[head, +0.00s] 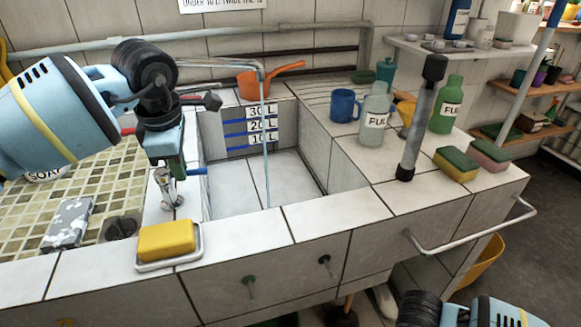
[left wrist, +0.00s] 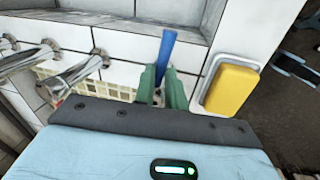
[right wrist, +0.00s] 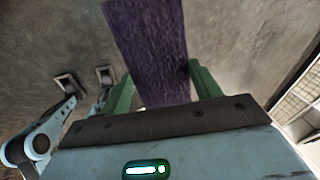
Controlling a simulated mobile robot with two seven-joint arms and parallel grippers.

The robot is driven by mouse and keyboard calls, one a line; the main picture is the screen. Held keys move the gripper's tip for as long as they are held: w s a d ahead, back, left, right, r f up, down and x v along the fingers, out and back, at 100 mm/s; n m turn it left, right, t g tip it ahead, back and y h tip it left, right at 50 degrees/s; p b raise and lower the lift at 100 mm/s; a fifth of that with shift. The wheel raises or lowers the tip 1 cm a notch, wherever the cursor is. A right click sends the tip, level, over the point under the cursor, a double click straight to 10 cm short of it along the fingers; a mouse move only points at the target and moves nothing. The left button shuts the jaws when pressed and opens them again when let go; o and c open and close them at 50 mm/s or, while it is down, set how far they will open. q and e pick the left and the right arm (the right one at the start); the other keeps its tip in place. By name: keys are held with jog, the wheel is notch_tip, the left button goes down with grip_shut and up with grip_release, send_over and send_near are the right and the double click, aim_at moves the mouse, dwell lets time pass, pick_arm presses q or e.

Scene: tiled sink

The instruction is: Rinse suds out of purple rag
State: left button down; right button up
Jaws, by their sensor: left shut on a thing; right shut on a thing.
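The purple rag (right wrist: 150,45) is between the fingers of my right gripper (right wrist: 158,85), which is shut on it; I see no suds on the part in view. The rag is not visible in the head view, where only part of my right arm shows at the bottom right. My left gripper (left wrist: 163,82) is shut on the blue tap handle (left wrist: 167,50); in the head view, the handle (head: 194,171) sticks out beside the fingers at the sink's left edge. A thin water stream (head: 266,140) falls from the spout (head: 261,70) into the tiled sink (head: 235,187).
A yellow sponge (head: 166,240) lies in a dish on the front ledge. A blue mug (head: 344,105), bottles (head: 375,115) and more sponges (head: 456,163) stand on the right counter. An orange pan (head: 250,85) is behind the sink. A rail (head: 470,238) sticks out in front.

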pick_arm(q)
jog(key=shift+w+r+n+p, duration=0.15)
jog(key=shift+r+n+p, duration=0.05)
jog(key=shift+n+p, duration=0.35)
pick_arm(e)
notch_tip(320, 180, up, 2)
jog(key=shift+w+r, duration=0.15)
jog(key=shift+r, duration=0.05)
pick_arm(q)
jog(key=shift+w+f, duration=0.1)
jog(key=shift+f, duration=0.05)
pick_arm(e)
jog(key=shift+r, duration=0.15)
pick_arm(q)
jog(key=c, duration=1.5)
grip_release()
jog(key=shift+o, duration=0.2)
notch_tip(320, 180, up, 12)
jog(key=s+p, duration=0.1)
jog(key=s, duration=0.1)
jog(key=shift+s+d, duration=0.2)
jog(key=shift+d, duration=0.1)
pick_arm(e)
jog(key=shift+w+r, duration=0.15)
jog(key=shift+r, duration=0.35)
pick_arm(q)
jog(key=shift+f, duration=0.15)
